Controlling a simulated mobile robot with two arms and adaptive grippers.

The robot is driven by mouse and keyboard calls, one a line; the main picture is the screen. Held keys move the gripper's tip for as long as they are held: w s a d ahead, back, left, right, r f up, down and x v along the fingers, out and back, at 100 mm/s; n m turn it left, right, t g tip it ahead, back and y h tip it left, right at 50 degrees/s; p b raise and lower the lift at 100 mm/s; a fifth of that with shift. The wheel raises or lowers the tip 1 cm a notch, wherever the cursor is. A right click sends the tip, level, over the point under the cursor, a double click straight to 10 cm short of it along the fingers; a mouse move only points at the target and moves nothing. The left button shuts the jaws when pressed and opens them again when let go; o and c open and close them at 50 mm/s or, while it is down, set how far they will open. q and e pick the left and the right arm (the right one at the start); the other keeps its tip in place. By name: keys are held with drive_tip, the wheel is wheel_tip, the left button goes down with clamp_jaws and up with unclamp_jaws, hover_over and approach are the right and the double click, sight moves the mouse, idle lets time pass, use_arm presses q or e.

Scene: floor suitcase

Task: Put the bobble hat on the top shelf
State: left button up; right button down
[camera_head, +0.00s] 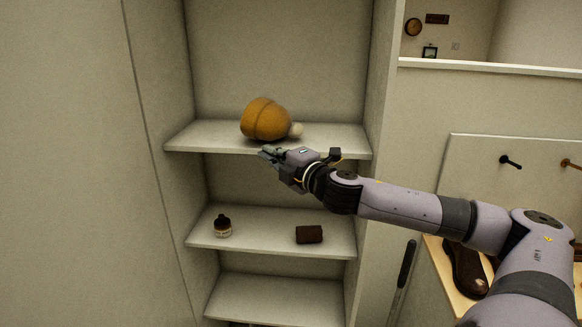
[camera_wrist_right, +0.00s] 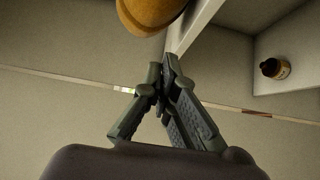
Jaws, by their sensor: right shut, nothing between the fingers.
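The bobble hat (camera_head: 264,119) is mustard yellow with a pale bobble and lies on its side on the top shelf (camera_head: 200,138). Its edge also shows at the top of the right wrist view (camera_wrist_right: 152,12). My right gripper (camera_head: 268,154) is at the shelf's front edge, just below and in front of the hat. Its fingers are shut with nothing between them, as the right wrist view (camera_wrist_right: 162,88) also shows. The gripper appears apart from the hat. My left gripper is not in view.
The shelf below holds a small dark-capped bottle (camera_head: 222,227) and a brown block-like item (camera_head: 309,234). The lowest visible shelf (camera_head: 275,298) looks bare. Cabinet side walls flank the shelves. At right are a hook board (camera_head: 480,155) and a dark shoe (camera_head: 464,270).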

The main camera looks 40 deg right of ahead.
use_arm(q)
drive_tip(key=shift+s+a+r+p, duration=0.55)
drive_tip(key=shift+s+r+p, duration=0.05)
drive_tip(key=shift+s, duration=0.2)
use_arm(e)
drive_tip(key=s, duration=0.7)
drive_tip(key=shift+a, duration=0.15)
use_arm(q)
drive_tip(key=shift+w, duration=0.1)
